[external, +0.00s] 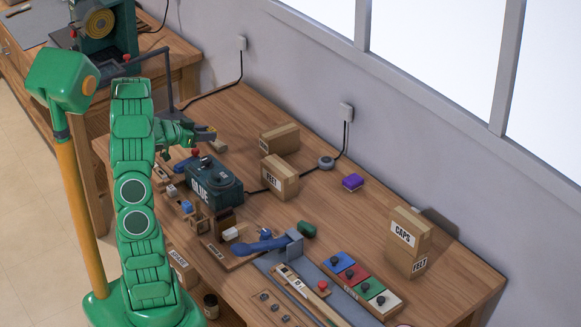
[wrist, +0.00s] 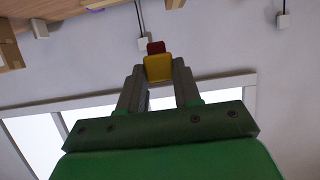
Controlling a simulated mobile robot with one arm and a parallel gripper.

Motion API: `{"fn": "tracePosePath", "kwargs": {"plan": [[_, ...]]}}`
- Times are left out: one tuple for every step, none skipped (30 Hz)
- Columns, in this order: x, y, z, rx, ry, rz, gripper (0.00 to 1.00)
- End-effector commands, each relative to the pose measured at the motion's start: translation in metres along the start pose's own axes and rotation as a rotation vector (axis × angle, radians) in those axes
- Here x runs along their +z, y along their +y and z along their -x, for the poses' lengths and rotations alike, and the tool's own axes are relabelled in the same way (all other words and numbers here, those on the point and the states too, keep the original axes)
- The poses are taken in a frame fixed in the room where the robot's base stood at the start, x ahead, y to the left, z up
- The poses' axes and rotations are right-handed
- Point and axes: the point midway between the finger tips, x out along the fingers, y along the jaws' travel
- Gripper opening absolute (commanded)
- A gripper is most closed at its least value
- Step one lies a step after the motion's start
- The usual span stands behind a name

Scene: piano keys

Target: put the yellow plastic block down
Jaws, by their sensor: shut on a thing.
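My gripper (external: 204,134) is shut on the yellow plastic block (wrist: 158,68). In the wrist view the block sits between the two fingertips, with a small red piece (wrist: 156,47) showing just beyond it; I cannot tell whether they are joined. In the external view the gripper is raised over the back left part of the wooden workbench (external: 363,214), and the block is too small there to make out clearly.
A dark green glue box (external: 214,186) stands in front of the gripper. Cardboard boxes (external: 279,178) stand to its right, and a tall box (external: 408,243) stands farther right. Bare bench lies around the purple block.

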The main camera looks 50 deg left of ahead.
Motion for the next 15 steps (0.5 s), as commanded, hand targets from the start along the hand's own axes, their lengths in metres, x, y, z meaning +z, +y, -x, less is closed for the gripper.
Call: {"fn": "tracePosePath", "kwargs": {"plan": [[0.005, -0.005, 0.009, -0.004, -0.002, 0.001, 0.04], [0.008, -0.007, 0.014, -0.005, -0.002, 0.001, 0.04], [0.012, -0.009, 0.020, -0.004, -0.004, 0.001, 0.04], [0.015, -0.011, 0.025, -0.004, -0.004, 0.001, 0.04], [0.017, -0.012, 0.030, -0.004, -0.004, 0.001, 0.04], [0.021, -0.014, 0.036, -0.003, -0.003, 0.001, 0.04], [0.024, -0.015, 0.041, -0.002, -0.002, 0.001, 0.04], [0.026, -0.016, 0.046, -0.003, -0.001, 0.001, 0.04], [0.030, -0.017, 0.052, -0.001, -0.002, 0.001, 0.04], [0.033, -0.018, 0.057, -0.002, -0.001, 0.001, 0.04], [0.035, -0.019, 0.062, -0.002, -0.002, 0.001, 0.04], [0.039, -0.020, 0.069, -0.002, -0.003, 0.000, 0.04], [0.042, -0.021, 0.073, -0.002, -0.003, 0.000, 0.04], [0.044, -0.021, 0.077, -0.002, -0.003, 0.001, 0.04], [0.047, -0.021, 0.082, -0.001, -0.003, 0.000, 0.04]]}}
